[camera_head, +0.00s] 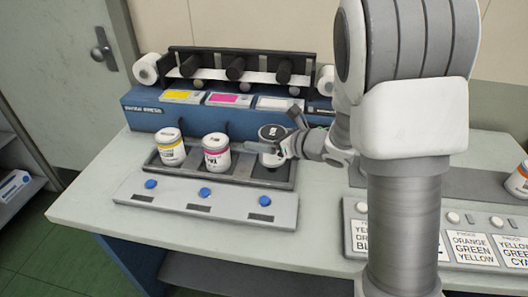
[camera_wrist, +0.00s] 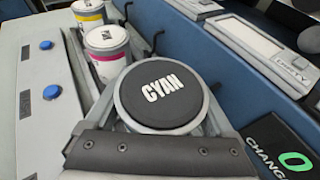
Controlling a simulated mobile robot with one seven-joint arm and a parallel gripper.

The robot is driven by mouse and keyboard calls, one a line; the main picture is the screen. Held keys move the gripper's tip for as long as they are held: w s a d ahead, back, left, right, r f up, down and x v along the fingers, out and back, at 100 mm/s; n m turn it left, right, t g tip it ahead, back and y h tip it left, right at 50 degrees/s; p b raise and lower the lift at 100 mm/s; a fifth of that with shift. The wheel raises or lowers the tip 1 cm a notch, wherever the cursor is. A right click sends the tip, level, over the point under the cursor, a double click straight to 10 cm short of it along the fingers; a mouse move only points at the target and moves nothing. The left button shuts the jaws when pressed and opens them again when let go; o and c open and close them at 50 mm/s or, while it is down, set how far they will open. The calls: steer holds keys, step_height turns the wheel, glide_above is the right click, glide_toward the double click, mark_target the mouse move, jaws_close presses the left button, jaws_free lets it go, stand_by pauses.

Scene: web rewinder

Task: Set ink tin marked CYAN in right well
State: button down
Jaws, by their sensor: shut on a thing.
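The ink tin marked CYAN (camera_wrist: 162,96) has a black lid with white lettering and fills the middle of the wrist view. In the head view the CYAN tin (camera_head: 269,159) is upright at the right well of the dark tray (camera_head: 232,177), partly hidden by my gripper (camera_head: 280,146). My gripper is shut around it from the right. I cannot tell whether its base touches the well floor. A yellow-banded tin (camera_head: 171,148) stands in the left well and a magenta-banded tin (camera_head: 216,153) in the middle well.
The blue machine (camera_head: 145,117) with rollers and yellow, magenta and white panels stands close behind the tray. A grey panel with blue buttons (camera_head: 205,192) lies in front. Right of my arm are a label panel (camera_head: 470,246) and an orange-banded tin (camera_head: 519,180).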

steer(key=shift+f+b, duration=0.5)
steer(key=shift+f, duration=1.45)
steer(key=shift+f+b, duration=0.2)
steer(key=shift+b, duration=0.1)
jaws_free()
steer(key=shift+r+p, duration=0.2)
steer(key=shift+p, duration=0.1)
